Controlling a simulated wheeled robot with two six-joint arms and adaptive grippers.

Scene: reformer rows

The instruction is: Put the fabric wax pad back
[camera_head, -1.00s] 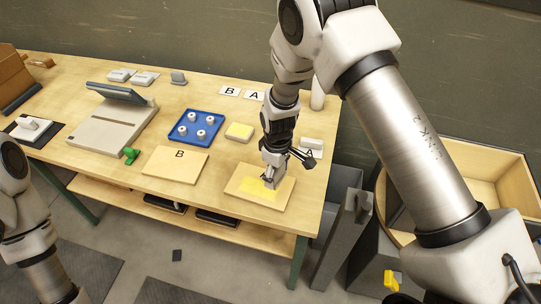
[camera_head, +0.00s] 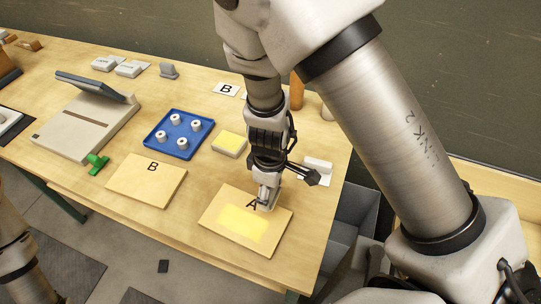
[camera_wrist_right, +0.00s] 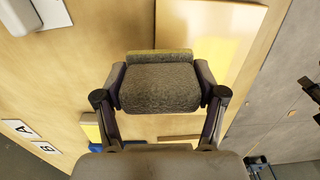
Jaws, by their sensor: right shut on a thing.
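My right gripper (camera_head: 267,202) is over the back part of board A (camera_head: 274,241), beside its printed letter. In the right wrist view the gripper (camera_wrist_right: 160,98) is shut on the fabric wax pad (camera_wrist_right: 160,88), a grey woven block with a yellowish strip along its far edge. In the head view the pad is mostly hidden by the fingers; I cannot tell whether it touches the board. A bright yellow patch (camera_head: 242,225) covers the middle of board A. My left gripper is out of view; only part of that arm shows at the lower left.
Board B (camera_head: 147,181) lies left of board A. A yellow-topped block (camera_head: 229,144) and a blue tray (camera_head: 160,143) with several white pegs stand behind. A white holder (camera_head: 318,170) is right of my gripper. A green clip (camera_head: 97,163) and a grey device (camera_head: 85,125) are further left.

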